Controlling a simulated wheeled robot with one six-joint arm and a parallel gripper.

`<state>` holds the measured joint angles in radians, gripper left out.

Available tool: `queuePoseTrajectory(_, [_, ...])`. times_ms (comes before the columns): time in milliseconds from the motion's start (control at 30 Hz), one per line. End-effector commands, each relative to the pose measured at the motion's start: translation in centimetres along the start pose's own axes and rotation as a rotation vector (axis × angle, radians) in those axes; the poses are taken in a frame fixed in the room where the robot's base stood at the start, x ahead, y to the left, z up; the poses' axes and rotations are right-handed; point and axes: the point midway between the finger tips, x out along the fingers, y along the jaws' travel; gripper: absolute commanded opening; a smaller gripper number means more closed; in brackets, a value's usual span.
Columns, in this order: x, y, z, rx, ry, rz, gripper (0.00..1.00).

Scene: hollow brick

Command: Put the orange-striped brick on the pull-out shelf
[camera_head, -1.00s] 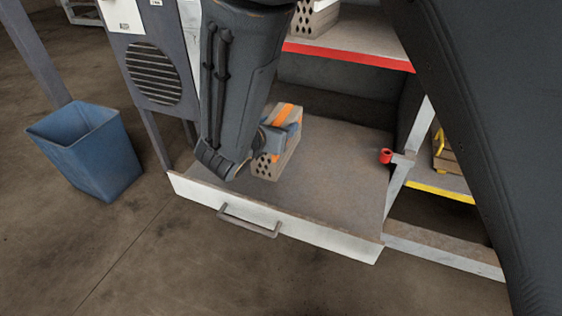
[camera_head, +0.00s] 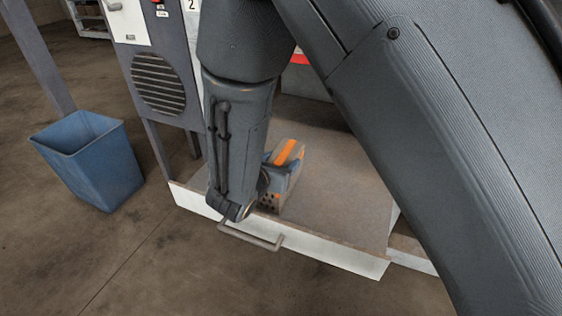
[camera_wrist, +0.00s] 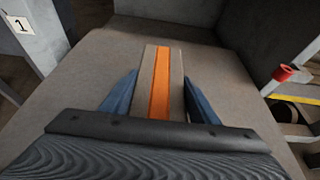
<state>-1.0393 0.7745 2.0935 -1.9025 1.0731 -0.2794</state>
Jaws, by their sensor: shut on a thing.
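The orange-striped brick (camera_head: 288,160) is grey-brown with holes in its near end and an orange band along its top. It is at the pull-out shelf (camera_head: 340,190), which is drawn out and has a white front with a bar handle. My gripper (camera_head: 278,172) is shut on the brick, with blue fingers on its two long sides. In the wrist view the brick (camera_wrist: 161,85) lies between the fingers, above the shelf surface (camera_wrist: 225,75). I cannot tell whether its underside touches the shelf. My arm hides part of the brick and shelf.
A blue bin (camera_head: 90,160) stands on the floor at the left. A grey cabinet with a round vent (camera_head: 158,84) is behind it. A red knob (camera_wrist: 286,72) is on the frame at the shelf's right. The shelf around the brick is clear.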

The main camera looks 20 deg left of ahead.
Motion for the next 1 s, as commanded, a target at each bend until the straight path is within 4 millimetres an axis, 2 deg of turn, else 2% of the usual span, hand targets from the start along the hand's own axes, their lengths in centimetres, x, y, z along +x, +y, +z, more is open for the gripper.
queuePoseTrajectory(167, [0.1,0.1,-0.1,0.001,-0.003,0.001,0.00])
queuePoseTrajectory(200, [0.1,0.0,-0.3,0.000,0.000,0.000,0.58])
queuePoseTrajectory(300, [0.1,0.0,-0.2,0.000,0.000,0.000,0.73])
queuePoseTrajectory(700, [-0.3,0.0,0.1,-0.001,0.000,0.001,0.73])
queuePoseTrajectory(867, [-2.9,0.1,0.1,-0.002,0.001,0.004,0.73])
queuePoseTrajectory(1000, [-5.9,0.1,0.1,-0.002,0.001,0.005,0.73])
